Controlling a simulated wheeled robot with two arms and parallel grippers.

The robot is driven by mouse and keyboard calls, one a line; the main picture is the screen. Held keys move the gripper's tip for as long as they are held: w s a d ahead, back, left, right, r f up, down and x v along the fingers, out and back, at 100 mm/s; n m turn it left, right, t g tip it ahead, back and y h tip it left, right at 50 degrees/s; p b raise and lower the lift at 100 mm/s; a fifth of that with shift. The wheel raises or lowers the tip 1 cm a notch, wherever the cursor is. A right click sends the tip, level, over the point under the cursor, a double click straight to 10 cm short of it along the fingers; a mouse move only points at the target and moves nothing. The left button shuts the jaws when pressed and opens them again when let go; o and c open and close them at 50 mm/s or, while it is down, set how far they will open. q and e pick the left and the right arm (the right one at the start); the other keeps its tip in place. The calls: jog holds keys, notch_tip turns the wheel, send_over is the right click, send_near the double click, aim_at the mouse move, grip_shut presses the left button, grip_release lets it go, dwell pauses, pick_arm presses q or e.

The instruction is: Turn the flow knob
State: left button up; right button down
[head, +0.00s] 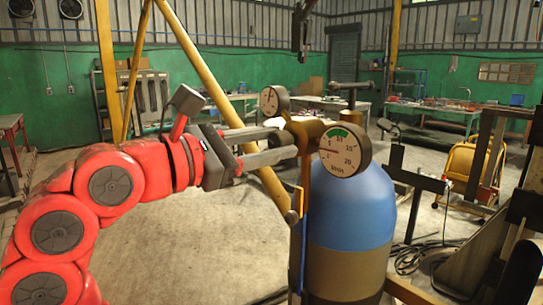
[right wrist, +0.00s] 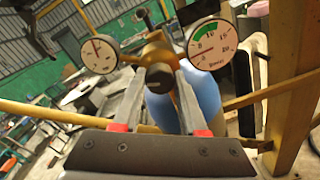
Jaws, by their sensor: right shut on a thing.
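The flow knob (head: 285,138) is a small dark round knob on the front of a brass regulator (head: 308,130), on top of a blue gas cylinder (head: 350,210). My right gripper (head: 276,143), on the red arm, is shut on the knob, one finger on each side. In the right wrist view the knob (right wrist: 160,79) sits between the fingertips (right wrist: 160,72). A round flow gauge (head: 345,150) with a green band and L/min marking is right of the knob. Its needle points left, at the low end. A smaller gauge (head: 274,101) is at the upper left. My left gripper is not in view.
A yellow sloping pole (head: 190,60) stands behind my arm. A yellow chair (head: 470,163) and dark metal frames are to the right. Workbenches (head: 440,112) line the green back wall. The concrete floor (head: 170,240) left of the cylinder is clear.

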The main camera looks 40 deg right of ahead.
jog(key=m+b, duration=0.1)
jog(key=m, duration=0.3)
jog(key=shift+m, duration=0.3)
jog(key=m, duration=0.5)
jog(key=shift+m, duration=0.3)
jog(key=shift+c, duration=2.2)
grip_release()
